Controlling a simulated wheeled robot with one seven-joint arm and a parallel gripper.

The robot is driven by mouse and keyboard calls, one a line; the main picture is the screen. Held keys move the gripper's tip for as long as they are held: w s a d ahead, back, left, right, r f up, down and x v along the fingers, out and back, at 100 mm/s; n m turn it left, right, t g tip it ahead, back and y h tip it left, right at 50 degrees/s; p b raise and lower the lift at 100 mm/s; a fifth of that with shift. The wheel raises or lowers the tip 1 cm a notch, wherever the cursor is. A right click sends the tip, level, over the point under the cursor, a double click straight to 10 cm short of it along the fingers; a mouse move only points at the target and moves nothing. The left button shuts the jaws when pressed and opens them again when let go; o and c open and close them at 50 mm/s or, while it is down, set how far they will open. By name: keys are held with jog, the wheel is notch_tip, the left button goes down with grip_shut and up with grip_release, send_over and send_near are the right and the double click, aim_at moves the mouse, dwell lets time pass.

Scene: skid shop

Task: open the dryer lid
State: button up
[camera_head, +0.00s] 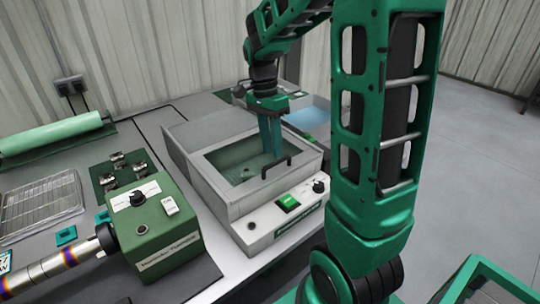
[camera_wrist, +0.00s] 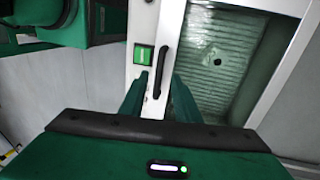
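The dryer (camera_head: 230,200) is a light grey box on the bench in the head view. Its lid (camera_head: 205,175) has a framed window and lies shut. A black bar handle (camera_head: 277,166) sits at the lid's front edge; it also shows in the wrist view (camera_wrist: 161,66). My gripper (camera_head: 274,152) points down over the lid, close to the handle. In the wrist view my gripper (camera_wrist: 160,88) has its two green fingers apart, with the handle's near end lined up between them. I cannot tell whether either finger touches the handle.
The dryer's front panel has a green switch (camera_head: 287,203) and a black knob (camera_head: 318,186). A green control box (camera_head: 160,235) with a metal tube stands to the left. A wire rack (camera_head: 42,200) and a green roll (camera_head: 50,135) lie farther left.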

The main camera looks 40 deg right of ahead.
aim_at(272, 171)
jog(key=shift+s+f, duration=0.2)
jog(key=shift+f, duration=0.65)
jog(key=shift+s+f, duration=0.15)
jog(key=shift+f, duration=0.65)
jog(key=shift+a, duration=0.1)
grip_shut()
jog(key=shift+w, duration=0.1)
